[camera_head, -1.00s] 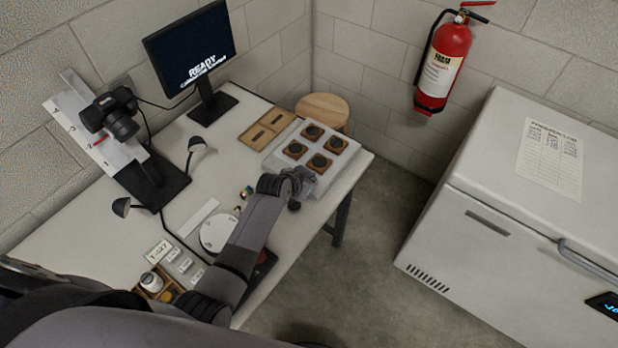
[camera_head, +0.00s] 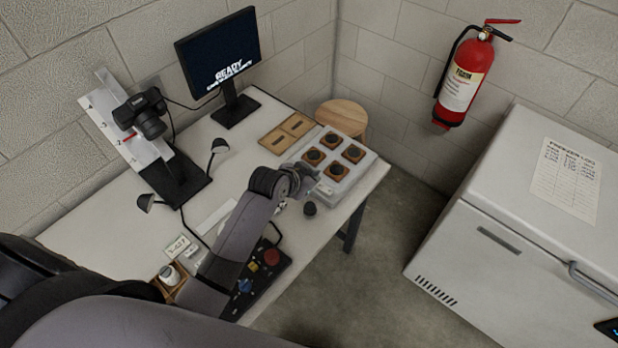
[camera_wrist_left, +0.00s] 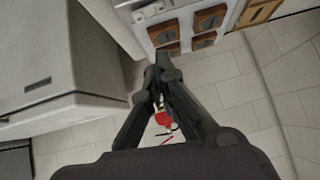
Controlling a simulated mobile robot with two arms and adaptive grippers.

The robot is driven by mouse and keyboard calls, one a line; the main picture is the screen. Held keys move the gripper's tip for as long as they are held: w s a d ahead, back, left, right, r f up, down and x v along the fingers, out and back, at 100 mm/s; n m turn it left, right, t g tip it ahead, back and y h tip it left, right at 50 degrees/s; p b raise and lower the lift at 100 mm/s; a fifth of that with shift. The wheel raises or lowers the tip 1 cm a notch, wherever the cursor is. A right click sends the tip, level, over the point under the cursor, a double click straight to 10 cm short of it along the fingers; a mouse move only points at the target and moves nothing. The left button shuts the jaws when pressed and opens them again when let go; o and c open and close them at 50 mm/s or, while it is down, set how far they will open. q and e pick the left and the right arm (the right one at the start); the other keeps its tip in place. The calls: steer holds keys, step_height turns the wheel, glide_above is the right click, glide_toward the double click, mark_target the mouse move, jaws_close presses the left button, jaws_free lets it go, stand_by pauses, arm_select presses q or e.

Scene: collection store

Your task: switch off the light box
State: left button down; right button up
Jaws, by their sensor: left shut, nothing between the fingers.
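The light box (camera_head: 352,181) is a low white box at the back right of the table. Several dark round pieces on brown square mounts lie on its top. Part of it shows at the top of the left wrist view (camera_wrist_left: 185,28). Whether it is lit is unclear. My left gripper (camera_head: 312,184) is shut and empty, at the box's near left edge; I cannot tell whether it touches. Its closed dark fingers (camera_wrist_left: 159,68) point towards the box in the wrist view. A small pale rectangle (camera_head: 325,188) shows beside the fingertips. My right gripper is out of view.
A small dark round thing (camera_head: 310,208) stands just in front of the box. A brown tray (camera_head: 286,133) lies behind it. A monitor (camera_head: 222,55), camera stand (camera_head: 176,178) and control panel with a red button (camera_head: 271,257) share the table. A white freezer (camera_head: 500,250) stands right, across open floor.

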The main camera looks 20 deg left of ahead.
arm_select(q)
steer(key=shift+v, duration=1.05)
steer(key=shift+a+f, duration=0.1)
